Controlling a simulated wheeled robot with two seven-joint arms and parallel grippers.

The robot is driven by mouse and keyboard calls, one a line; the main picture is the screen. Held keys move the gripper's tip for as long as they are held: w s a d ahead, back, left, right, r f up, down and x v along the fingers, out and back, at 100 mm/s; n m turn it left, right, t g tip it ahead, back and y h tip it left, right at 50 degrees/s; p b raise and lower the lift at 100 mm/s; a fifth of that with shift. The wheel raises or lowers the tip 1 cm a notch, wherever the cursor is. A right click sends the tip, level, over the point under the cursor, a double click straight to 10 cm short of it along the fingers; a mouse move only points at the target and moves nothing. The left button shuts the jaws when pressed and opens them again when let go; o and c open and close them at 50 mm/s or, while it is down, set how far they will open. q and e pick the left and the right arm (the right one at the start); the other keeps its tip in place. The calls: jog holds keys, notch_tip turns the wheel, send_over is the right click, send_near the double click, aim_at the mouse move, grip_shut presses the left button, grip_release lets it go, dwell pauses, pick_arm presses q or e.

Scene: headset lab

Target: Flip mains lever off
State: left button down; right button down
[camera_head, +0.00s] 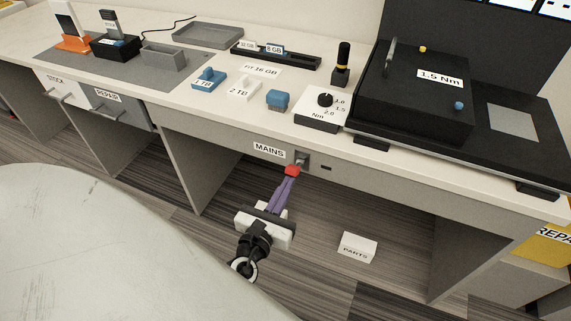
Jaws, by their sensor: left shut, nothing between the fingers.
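The mains lever (291,170) has a red end and sits on a small grey mount (301,158) on the front face of the workbench, just right of the MAINS label (269,150). The lever's red end points down and toward me. My left gripper (288,181) is shut, with its purple fingers pointing up at the lever. The fingertips are at the red end, and they look to touch it or lie just below it; I cannot tell which. Nothing shows between the fingers. My right gripper is not in view.
The workbench top (215,100) overhangs the lever and carries a torque dial box (322,108), a black case (415,90), drives and trays. A PARTS box (357,248) lies below, right of my gripper. Bench side panels (195,172) flank the open space underneath.

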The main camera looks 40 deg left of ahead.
pick_arm(q)
jog(key=v, duration=1.1)
jog(key=shift+s+f+b, duration=0.2)
jog(key=shift+f+b, duration=0.1)
jog(key=shift+f, duration=0.2)
jog(key=shift+f, duration=0.1)
